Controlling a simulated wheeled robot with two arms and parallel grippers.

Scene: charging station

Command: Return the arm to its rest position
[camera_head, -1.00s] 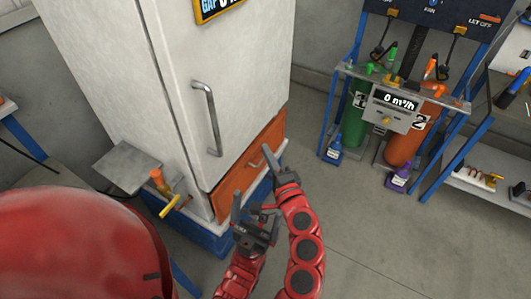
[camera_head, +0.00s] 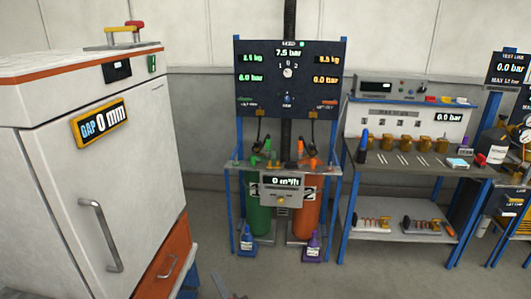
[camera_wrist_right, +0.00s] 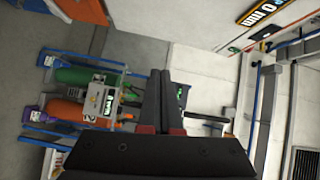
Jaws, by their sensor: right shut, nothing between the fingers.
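My right gripper (camera_wrist_right: 160,85) shows in the right wrist view with its two dark fingers together and nothing between them. In the head view only a small grey tip of it (camera_head: 224,287) shows at the bottom edge, in front of the floor. The rest of my right arm is below the picture. My left gripper and left arm are not in the head view.
A white cabinet (camera_head: 120,190) with an orange drawer (camera_head: 165,262) stands at left. The gas panel (camera_head: 290,80), with a green cylinder (camera_head: 258,212) and an orange cylinder (camera_head: 306,215), stands mid-picture. A workbench (camera_head: 415,160) is at right. The floor before them is clear.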

